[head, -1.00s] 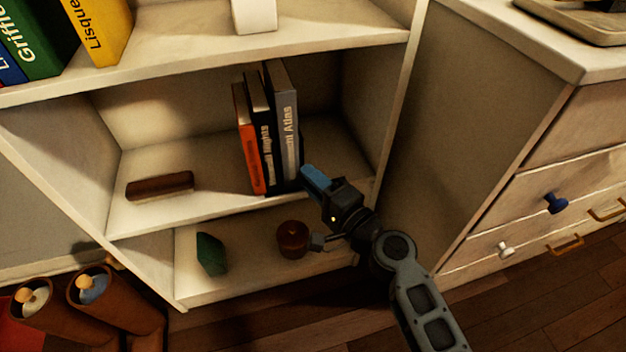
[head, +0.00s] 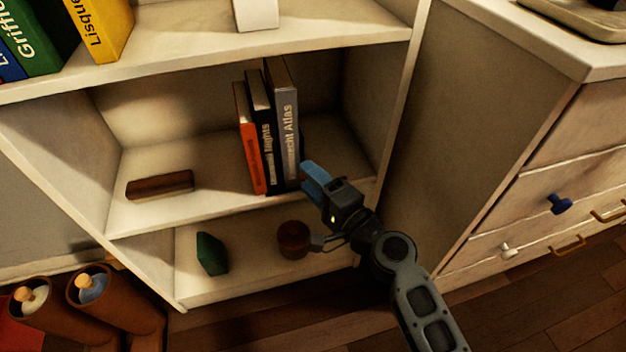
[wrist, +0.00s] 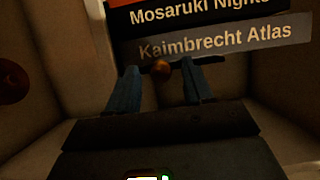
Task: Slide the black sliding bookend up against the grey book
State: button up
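The grey book (head: 284,120), Kaimbrecht Atlas, stands upright on the middle shelf as the rightmost of three books. It also shows in the wrist view (wrist: 215,40). My gripper (head: 311,172) is just right of the grey book's lower part, at the shelf's front. In the wrist view the two blue fingers of my gripper (wrist: 161,82) are apart. Between their tips is a small orange-brown knob on a thin dark edge, which looks like the black bookend (wrist: 209,60), close beside the grey book. I cannot make out the bookend in the head view, nor whether it touches the book.
A black book (head: 261,130) and an orange book (head: 248,145) stand left of the grey one. A brown block (head: 160,185) lies farther left on the shelf. Below are a green object (head: 211,253) and a round brown one (head: 293,240). The cabinet's right wall (head: 372,110) is close.

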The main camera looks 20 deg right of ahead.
jog(key=v, duration=0.7)
jog(key=shift+s+d, duration=0.2)
jog(key=shift+s, duration=0.2)
dwell(0.3)
jog(key=s+d+f+n+g+h, duration=0.1)
jog(key=s+d+f+n+h, duration=0.1)
jog(key=s, duration=0.6)
jog(key=s+d+f+n+g+h, duration=0.1)
jog(key=s+f+h, duration=0.15)
jog(key=s, duration=0.45)
jog(key=s+d+r+n+h, duration=0.15)
jog(key=s+r+n, duration=0.25)
jog(key=s, duration=0.4)
jog(key=s+d+r+n+h, duration=0.1)
jog(key=s+d+r+n, duration=0.2)
jog(key=s, duration=0.5)
jog(key=s+r+n+p, duration=0.1)
jog(key=s+r+p, duration=0.1)
jog(key=r+p, duration=1.1)
jog(key=s+a+r+n+p, duration=0.1)
jog(key=s+r+n+p, duration=0.1)
jog(key=r+p, duration=1.1)
notch_tip(320, 180, up, 6)
jog(key=shift+r, duration=0.15)
